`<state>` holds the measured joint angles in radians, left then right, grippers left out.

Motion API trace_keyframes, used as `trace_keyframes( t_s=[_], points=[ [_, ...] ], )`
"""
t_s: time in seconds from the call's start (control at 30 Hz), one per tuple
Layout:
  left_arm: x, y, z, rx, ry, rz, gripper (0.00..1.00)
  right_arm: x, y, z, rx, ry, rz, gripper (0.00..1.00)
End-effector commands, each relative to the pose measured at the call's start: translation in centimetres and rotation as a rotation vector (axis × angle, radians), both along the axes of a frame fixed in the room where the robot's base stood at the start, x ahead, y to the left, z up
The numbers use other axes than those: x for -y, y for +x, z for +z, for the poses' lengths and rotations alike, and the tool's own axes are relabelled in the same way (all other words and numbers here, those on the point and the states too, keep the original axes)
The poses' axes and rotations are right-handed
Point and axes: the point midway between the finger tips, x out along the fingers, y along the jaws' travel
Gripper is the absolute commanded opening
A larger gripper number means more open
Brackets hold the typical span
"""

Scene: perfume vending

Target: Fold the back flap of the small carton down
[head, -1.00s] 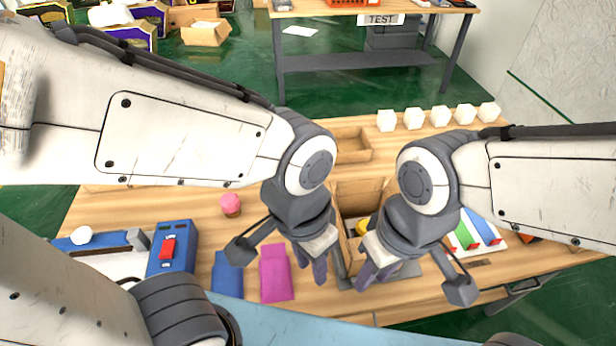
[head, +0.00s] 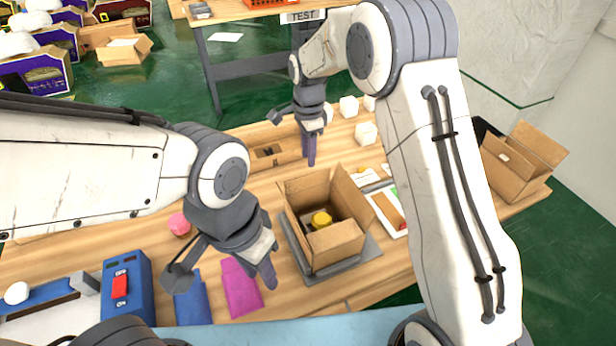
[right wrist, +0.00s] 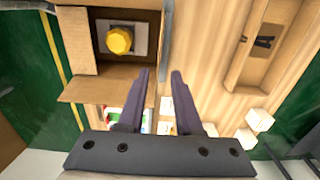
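The small open carton (head: 338,250) stands on a grey plate (head: 366,252) in the head view. A yellow-capped item (head: 321,219) sits inside it. A flap (head: 352,196) stands up at its right side. In the right wrist view the carton (right wrist: 88,62) is at upper left, with the yellow cap (right wrist: 119,40) inside and one flap (right wrist: 92,88) sticking outward. My right gripper (head: 310,150) is behind the carton, apart from it; its fingers are spread and empty in the right wrist view (right wrist: 162,85). My left gripper (head: 268,272) hangs left of the carton, its fingers overlapping in view.
A shallow brown tray (head: 272,158) lies behind the carton, near my right gripper. White blocks (head: 366,133) stand at the back right. Magenta (head: 241,290) and blue (head: 191,304) pieces lie at front left. Another open carton (head: 518,165) stands at far right.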

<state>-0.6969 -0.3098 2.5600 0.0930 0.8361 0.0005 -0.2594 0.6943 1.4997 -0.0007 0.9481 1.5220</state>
Motion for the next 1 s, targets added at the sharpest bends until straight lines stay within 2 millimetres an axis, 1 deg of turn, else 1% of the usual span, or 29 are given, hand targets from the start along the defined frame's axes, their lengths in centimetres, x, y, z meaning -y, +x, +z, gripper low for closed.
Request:
trace_keyframes(
  t_s=[0.3, 0.4, 0.5, 0.67, 0.9, 0.93, 0.97, 1.0],
  points=[
    [0.0, 0.0, 1.7, 0.0, 0.0, 0.001, 0.34, -0.1, -0.2, -5.6, -0.005, -0.001, 0.004, 0.34],
    [0.0, 0.0, 2.1, 0.0, 0.0, 0.001, 0.34, -0.1, -0.2, -7.2, -0.004, 0.0, 0.005, 0.34],
    [0.0, 0.0, 2.4, 0.0, 0.0, 0.001, 0.34, -0.1, -0.2, -8.4, -0.002, 0.0, 0.005, 0.34],
    [0.0, 0.0, 2.5, 0.0, 0.0, 0.001, 0.34, -0.1, -0.1, -9.3, 0.0, 0.001, 0.006, 0.34],
    [0.0, 0.0, 2.5, 0.0, 0.0, 0.001, 0.34, -0.1, -0.1, -9.4, 0.001, 0.0, 0.006, 0.34],
    [0.0, 0.0, 2.5, 0.0, 0.0, 0.001, 0.34, -0.1, -0.1, -9.4, 0.001, 0.0, 0.006, 0.3],
    [0.0, 0.0, 2.5, 0.0, 0.0, 0.001, 0.34, -0.1, -0.1, -9.4, 0.001, 0.001, 0.006, 0.19],
    [0.0, 0.0, 2.5, 0.0, 0.0, 0.001, 0.34, -0.1, -0.1, -9.4, 0.001, 0.001, 0.006, 0.03]
  ],
)
